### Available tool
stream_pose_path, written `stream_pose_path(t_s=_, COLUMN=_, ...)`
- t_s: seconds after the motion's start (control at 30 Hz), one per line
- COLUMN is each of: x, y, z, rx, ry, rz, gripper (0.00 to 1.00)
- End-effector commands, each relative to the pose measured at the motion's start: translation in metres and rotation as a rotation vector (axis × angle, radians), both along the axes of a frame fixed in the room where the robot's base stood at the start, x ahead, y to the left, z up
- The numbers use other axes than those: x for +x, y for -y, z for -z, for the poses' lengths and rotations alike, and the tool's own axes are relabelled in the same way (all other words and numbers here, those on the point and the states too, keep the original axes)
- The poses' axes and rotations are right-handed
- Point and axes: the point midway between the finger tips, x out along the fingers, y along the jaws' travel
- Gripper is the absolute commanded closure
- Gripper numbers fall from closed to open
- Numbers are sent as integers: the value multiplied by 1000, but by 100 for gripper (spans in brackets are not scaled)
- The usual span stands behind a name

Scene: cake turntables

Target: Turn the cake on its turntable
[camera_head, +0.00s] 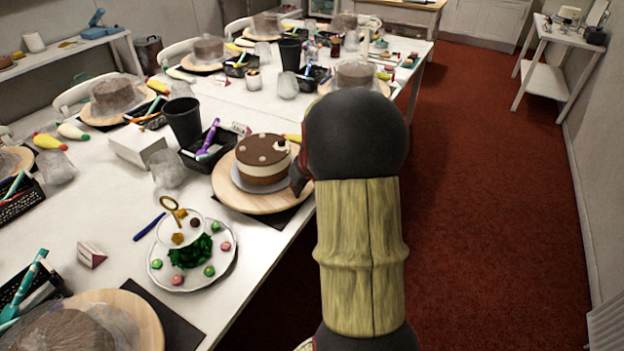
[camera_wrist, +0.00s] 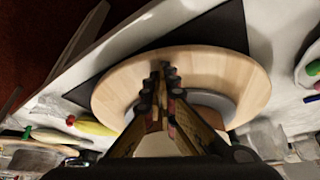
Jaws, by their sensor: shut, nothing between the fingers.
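The round cake (camera_head: 263,150), brown on top with cream and brown layered sides, sits upright on a grey board on a wooden turntable (camera_head: 241,200) near the table's right edge. My gripper (camera_head: 298,182) is at the right side of the cake, above the turntable's rim, and my arm covers much of it. In the wrist view my gripper (camera_wrist: 164,78) is shut and empty, its tips over the bare wood of the turntable (camera_wrist: 118,90). The grey board (camera_wrist: 232,108) shows at right there, and the fingers mostly hide the cake. I cannot tell whether the tips touch the wood.
A tiered plate stand (camera_head: 190,262) with small sweets stands in front of the turntable. A black basket of tools (camera_head: 205,152) and a black cup (camera_head: 183,120) stand behind left. A dark mat (camera_head: 272,221) lies under the turntable. Red floor (camera_head: 490,220) is open at right.

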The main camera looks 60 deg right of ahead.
Motion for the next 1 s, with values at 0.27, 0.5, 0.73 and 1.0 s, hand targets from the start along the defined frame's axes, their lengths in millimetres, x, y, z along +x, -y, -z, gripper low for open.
stream_pose_path(t_s=0.27, x=-3, y=38, z=1, rx=1, ry=-1, rz=3, gripper=100)
stream_pose_path(t_s=0.5, x=-4, y=58, z=1, rx=0, ry=0, rz=1, gripper=100)
stream_pose_path(t_s=0.73, x=-4, y=59, z=1, rx=0, ry=0, rz=1, gripper=100)
stream_pose_path(t_s=1.0, x=-4, y=59, z=-14, rx=-1, ry=1, rz=1, gripper=100)
